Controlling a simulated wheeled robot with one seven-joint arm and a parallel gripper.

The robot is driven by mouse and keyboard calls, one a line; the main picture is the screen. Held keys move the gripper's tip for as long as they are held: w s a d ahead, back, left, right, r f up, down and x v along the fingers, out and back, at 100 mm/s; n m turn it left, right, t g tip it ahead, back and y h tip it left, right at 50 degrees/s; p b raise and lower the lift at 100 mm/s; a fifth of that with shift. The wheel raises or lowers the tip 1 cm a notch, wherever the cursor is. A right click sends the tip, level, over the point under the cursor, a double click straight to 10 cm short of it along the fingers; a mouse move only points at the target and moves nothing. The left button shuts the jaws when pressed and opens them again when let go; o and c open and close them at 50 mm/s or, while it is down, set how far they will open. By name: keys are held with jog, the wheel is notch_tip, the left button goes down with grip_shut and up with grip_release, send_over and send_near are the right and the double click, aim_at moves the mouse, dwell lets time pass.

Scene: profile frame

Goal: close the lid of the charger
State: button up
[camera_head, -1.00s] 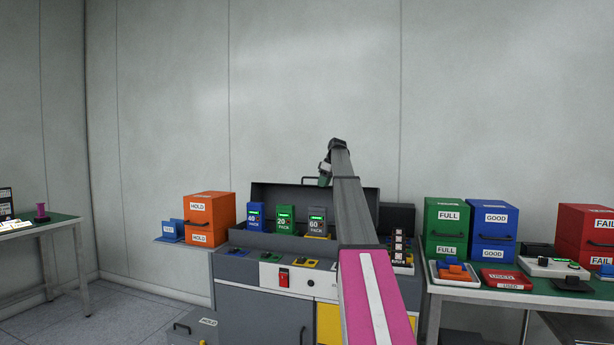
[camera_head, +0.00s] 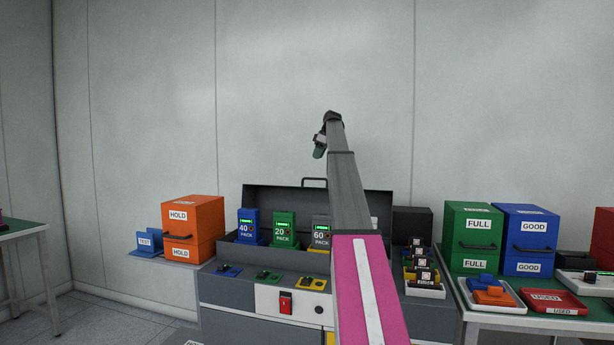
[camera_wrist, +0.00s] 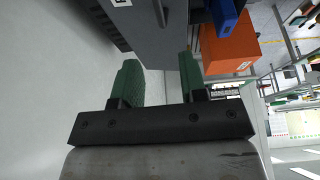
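The charger (camera_head: 225,285) is a dark grey bench unit. Its lid (camera_head: 268,201) stands raised and upright at the back, with a handle (camera_head: 314,180) on its top edge. A blue pack (camera_head: 248,229), a green pack (camera_head: 284,231) and a grey pack (camera_head: 320,232) stand in front of the lid. My gripper (camera_head: 319,150) appears above the lid's handle in the head view; its depth there is unclear. In the wrist view my gripper (camera_wrist: 158,78) has its green fingers apart with nothing between them. My arm hides the lid's right part.
An orange HOLD box (camera_head: 193,228) and a blue test stand (camera_head: 148,243) are left of the charger. A black box (camera_head: 411,225), green FULL boxes (camera_head: 473,228) and blue GOOD boxes (camera_head: 526,238) are right. Small modules (camera_head: 421,265) line the charger's right side.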

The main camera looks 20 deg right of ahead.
jog(key=x, duration=1)
jog(key=shift+a+f, duration=0.1)
jog(key=shift+f, duration=0.2)
grip_shut()
